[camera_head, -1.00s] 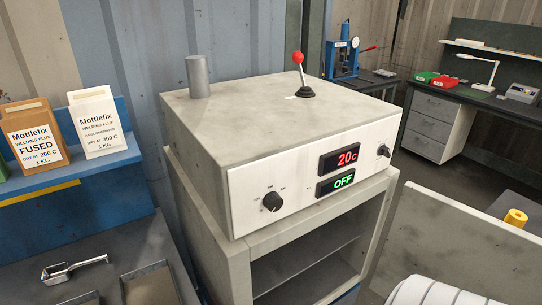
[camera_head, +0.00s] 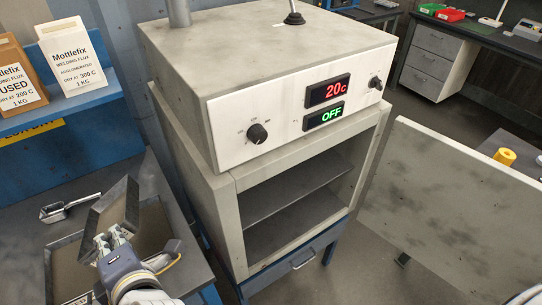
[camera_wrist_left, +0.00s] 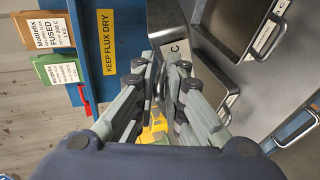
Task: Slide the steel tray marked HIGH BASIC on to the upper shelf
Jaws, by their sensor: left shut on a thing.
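My left gripper (camera_head: 118,240) is shut on a dark steel tray (camera_head: 112,210) above the bench at lower left in the head view. The tray is tilted steeply. The oven (camera_head: 270,90) stands open in the middle of the head view. Its upper shelf (camera_head: 300,188) is a grey plate across the cavity, bare where it shows. My right gripper is not in view.
The oven door (camera_head: 460,205) stands open to the right. The display reads 20c and OFF. A metal scoop (camera_head: 65,208) and other trays (camera_head: 70,262) lie on the bench. Flux packs (camera_head: 75,55) stand on a blue shelf at left. The space before the oven opening looks clear.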

